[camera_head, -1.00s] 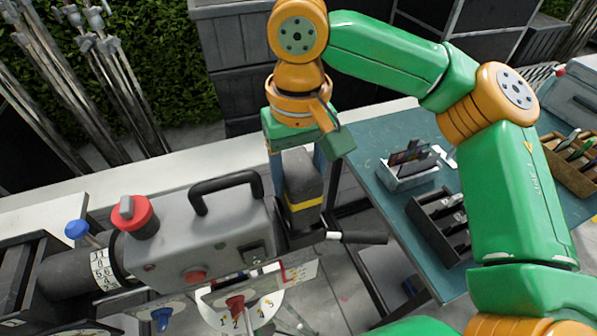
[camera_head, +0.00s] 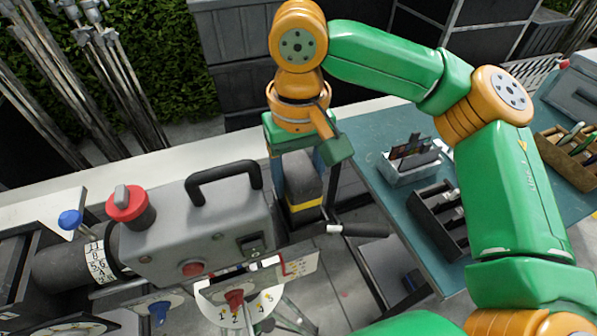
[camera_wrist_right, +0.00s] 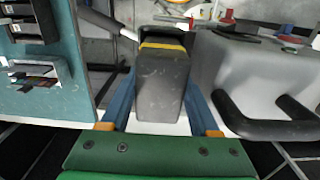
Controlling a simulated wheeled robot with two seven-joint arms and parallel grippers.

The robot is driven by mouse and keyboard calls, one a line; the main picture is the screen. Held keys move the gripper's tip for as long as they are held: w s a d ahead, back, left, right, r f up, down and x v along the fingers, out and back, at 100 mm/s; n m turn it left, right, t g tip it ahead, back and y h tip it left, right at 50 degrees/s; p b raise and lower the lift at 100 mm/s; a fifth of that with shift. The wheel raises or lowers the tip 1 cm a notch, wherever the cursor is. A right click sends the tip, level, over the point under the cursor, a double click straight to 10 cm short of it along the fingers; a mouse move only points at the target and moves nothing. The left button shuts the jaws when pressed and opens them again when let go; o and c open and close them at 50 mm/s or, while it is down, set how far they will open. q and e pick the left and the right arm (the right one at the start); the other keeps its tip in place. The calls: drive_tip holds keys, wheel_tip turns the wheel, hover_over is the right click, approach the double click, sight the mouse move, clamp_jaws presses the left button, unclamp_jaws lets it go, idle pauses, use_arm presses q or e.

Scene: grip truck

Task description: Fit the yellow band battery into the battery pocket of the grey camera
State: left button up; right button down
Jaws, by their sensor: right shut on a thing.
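The battery (camera_head: 303,185) is a dark grey block with a yellow band near its lower end. My right gripper (camera_wrist_right: 157,110) is shut on it, one blue finger on each side, and it hangs upright beside the camera's right end in the head view. The grey camera (camera_head: 200,232) has a black top handle and a red knob. In the wrist view the camera (camera_wrist_right: 255,75) is right of the battery. The battery's lower end is near a dark bracket at the camera's rear; I cannot tell whether they touch. The pocket's inside is hidden. My left gripper is out of view.
A teal table (camera_head: 375,135) at the right carries a small grey box of cards (camera_head: 410,168), a black slotted tray (camera_head: 440,220) and a wooden tray (camera_head: 568,160). Metal stands are at upper left.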

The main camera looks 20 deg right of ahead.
drive_tip(key=shift+f+b, duration=0.35)
drive_tip(key=shift+f, duration=0.55)
drive_tip(key=shift+c, duration=0.2)
unclamp_jaws()
drive_tip(key=shift+s+r, duration=0.1)
drive_tip(key=shift+r, duration=3.55)
